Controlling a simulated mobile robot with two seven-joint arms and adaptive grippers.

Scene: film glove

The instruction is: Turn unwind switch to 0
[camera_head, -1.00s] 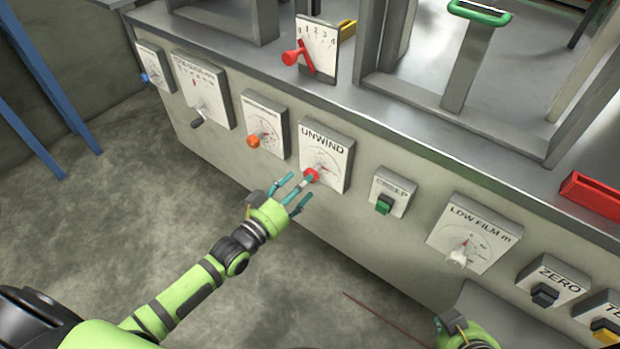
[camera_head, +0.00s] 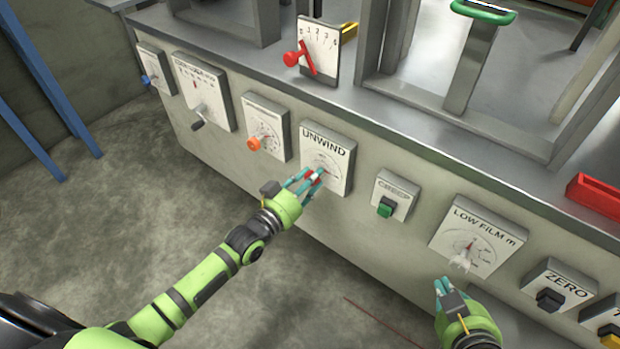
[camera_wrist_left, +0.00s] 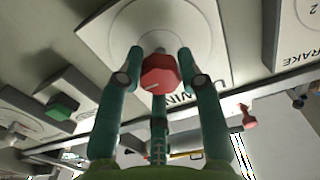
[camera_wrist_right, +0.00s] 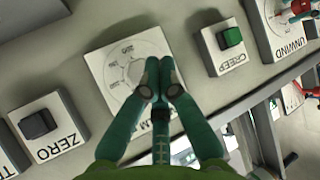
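The UNWIND panel (camera_head: 337,142) is a white plate with a round dial on the machine's front. Its red knob (camera_head: 313,175) is partly hidden by my left gripper (camera_head: 308,182). In the left wrist view the red knob (camera_wrist_left: 160,74) has a white mark and sits between the fingertips of my left gripper (camera_wrist_left: 160,62). The fingers are spread around the knob with small gaps at its sides. The number the knob points at is too small to read. My right gripper (camera_head: 447,289) has its fingertips together, just below the LOW FILM knob (camera_head: 461,263), and seems empty.
An orange knob (camera_head: 254,143) is left of the UNWIND panel, and a green CREEP button (camera_head: 385,208) is right of it. A red lever (camera_head: 295,58) stands on the ledge above. The floor in front is clear around my left arm.

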